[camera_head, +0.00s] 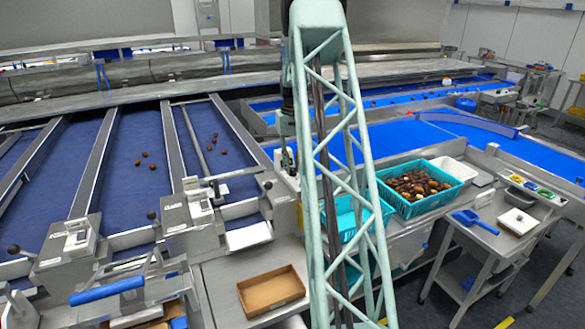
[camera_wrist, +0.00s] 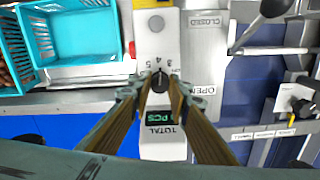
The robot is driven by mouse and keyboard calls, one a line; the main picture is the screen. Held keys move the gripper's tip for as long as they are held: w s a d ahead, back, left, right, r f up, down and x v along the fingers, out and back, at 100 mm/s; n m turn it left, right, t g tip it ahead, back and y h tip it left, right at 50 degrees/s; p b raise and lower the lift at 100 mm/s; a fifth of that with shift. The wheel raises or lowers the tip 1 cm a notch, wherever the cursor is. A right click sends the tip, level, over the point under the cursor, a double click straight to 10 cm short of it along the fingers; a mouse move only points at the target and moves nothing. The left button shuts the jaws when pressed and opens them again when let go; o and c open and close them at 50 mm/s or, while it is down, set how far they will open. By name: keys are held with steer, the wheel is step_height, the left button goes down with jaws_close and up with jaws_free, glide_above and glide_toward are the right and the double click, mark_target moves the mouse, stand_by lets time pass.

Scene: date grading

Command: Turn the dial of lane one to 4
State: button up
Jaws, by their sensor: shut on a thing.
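The dial (camera_wrist: 160,76) is a small black knob on a light grey control box (camera_wrist: 157,36) in the wrist view. Printed numbers ring its upper side, with 5 and 4 to the left and 3 to the right. My gripper (camera_wrist: 160,90) is shut on the knob, one finger on each side. Where the knob's pointer stands is too small to tell. Below it a dark display (camera_wrist: 159,118) with green characters sits above the word TOTAL. In the head view my pale green lattice arm covers much of this area.
Plates marked OPEN and CLOSED (camera_wrist: 204,50) lie right of the box in the wrist view. A teal crate (camera_wrist: 84,35) stands to the left. In the head view, blue lanes (camera_head: 135,150) carry a few dates, and a teal crate of dates (camera_head: 418,208) stands right of my arm.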

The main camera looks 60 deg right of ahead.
mark_target(293, 169)
steer(key=shift+n, duration=0.5)
steer(key=o, duration=0.9)
steer(key=shift+r, duration=0.15)
steer(key=shift+r, duration=5.9)
